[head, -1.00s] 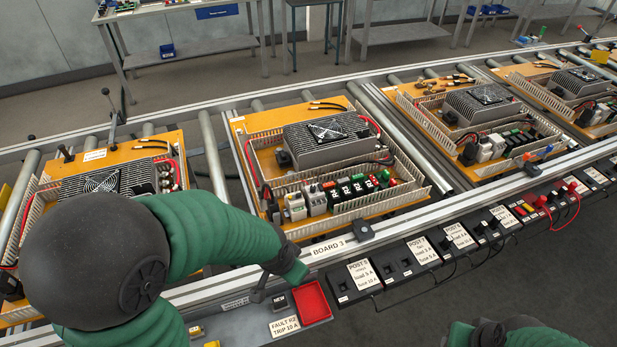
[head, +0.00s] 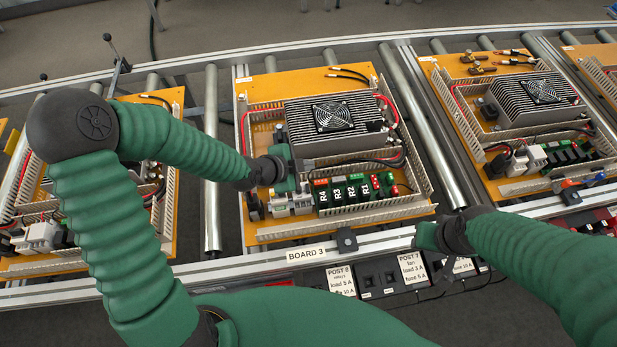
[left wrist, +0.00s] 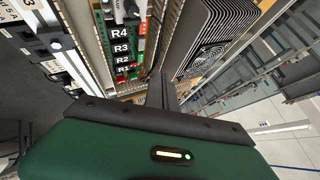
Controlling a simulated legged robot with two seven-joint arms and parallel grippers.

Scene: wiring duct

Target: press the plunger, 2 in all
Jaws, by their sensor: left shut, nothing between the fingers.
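My left gripper (head: 308,164) is shut and empty. It is over board 3 (head: 262,95), between the finned heatsink with its fan (head: 334,114) and the row of relays marked R1 to R4 (head: 343,193). In the left wrist view its dark fingers (left wrist: 166,92) point towards the board beside the relays (left wrist: 122,50). My right gripper (head: 430,237) hangs over the front rail, right of board 3; its fingers are too hidden to judge. A black block with a round knob (head: 346,239) sits on the front rail; I cannot tell whether it is the plunger.
The label BOARD 3 (head: 306,254) is on the front rail. Black posts with white cards (head: 340,281) line the near side. Low slotted duct walls (head: 345,218) edge the board. Another board (head: 517,100) stands to the right, with bare rollers (head: 212,150) between boards.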

